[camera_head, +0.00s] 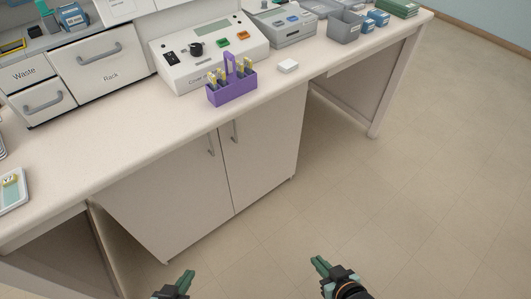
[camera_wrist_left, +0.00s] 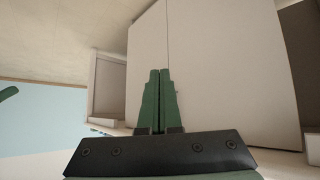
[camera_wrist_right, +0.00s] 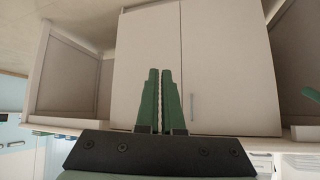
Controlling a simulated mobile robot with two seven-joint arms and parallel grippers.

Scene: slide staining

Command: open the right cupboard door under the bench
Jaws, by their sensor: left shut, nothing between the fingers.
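The cupboard under the bench has two pale doors, both shut. The right door (camera_head: 261,155) has a vertical metal handle (camera_head: 234,132) near the middle seam. The left door (camera_head: 175,195) has its own handle (camera_head: 211,146) beside that seam. My left gripper (camera_head: 188,275) is shut and empty, low in front of the doors and apart from them. My right gripper (camera_head: 318,262) is empty, its fingers a narrow gap apart, over the floor to the right of the cupboard. The right wrist view is upside down; the right door (camera_wrist_right: 140,50) is at left, its handle hidden by my fingers.
The bench top (camera_head: 130,150) overhangs the doors. A purple slide rack (camera_head: 233,92), a control unit (camera_head: 207,50) and a small white block (camera_head: 288,66) stand on it. A bench leg (camera_head: 391,85) stands at right. The floor (camera_head: 400,200) is clear.

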